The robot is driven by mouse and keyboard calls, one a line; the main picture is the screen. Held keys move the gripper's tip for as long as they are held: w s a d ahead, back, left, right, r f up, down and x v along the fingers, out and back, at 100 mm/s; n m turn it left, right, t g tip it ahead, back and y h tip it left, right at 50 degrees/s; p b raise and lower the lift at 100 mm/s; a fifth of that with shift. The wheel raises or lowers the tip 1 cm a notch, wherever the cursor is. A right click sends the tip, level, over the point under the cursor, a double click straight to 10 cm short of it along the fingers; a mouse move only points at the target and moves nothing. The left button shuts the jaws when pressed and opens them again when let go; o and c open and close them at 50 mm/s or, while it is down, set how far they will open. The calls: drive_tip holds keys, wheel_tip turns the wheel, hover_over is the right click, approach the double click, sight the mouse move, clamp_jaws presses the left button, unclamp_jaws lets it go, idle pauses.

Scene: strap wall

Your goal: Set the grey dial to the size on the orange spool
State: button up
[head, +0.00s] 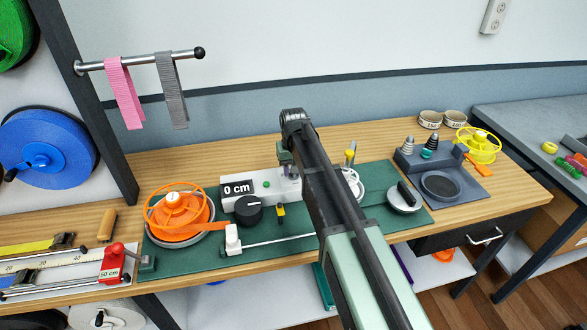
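The dark grey dial (248,209) sits on the white machine (277,185) on the green mat. The machine's display (238,189) reads "0 cm". The orange spool (178,219) stands on a round grey plate left of the dial; a white label sits on its hub, and its marking is too small to read. My arm reaches in from the lower right over the mat. My gripper (285,158) is at the arm's far end, behind and right of the dial and apart from it. It is mostly hidden, and I cannot see its fingers clearly.
A white slider (233,239) on a rod stands in front of the dial. A yellow-tipped part (280,211) is right of it. A ruler with a red block (114,263) lies left. Pink and grey straps hang from a rail above. A yellow spool (479,145) stands at right.

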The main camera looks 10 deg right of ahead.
wheel_tip(320, 180, up, 11)
drive_tip(key=p, duration=1.1)
drive_tip(key=s+d+f+b, duration=0.1)
drive_tip(key=s+d, duration=0.2)
drive_tip(key=s, duration=2.1)
drive_tip(key=shift+s+m, duration=0.3)
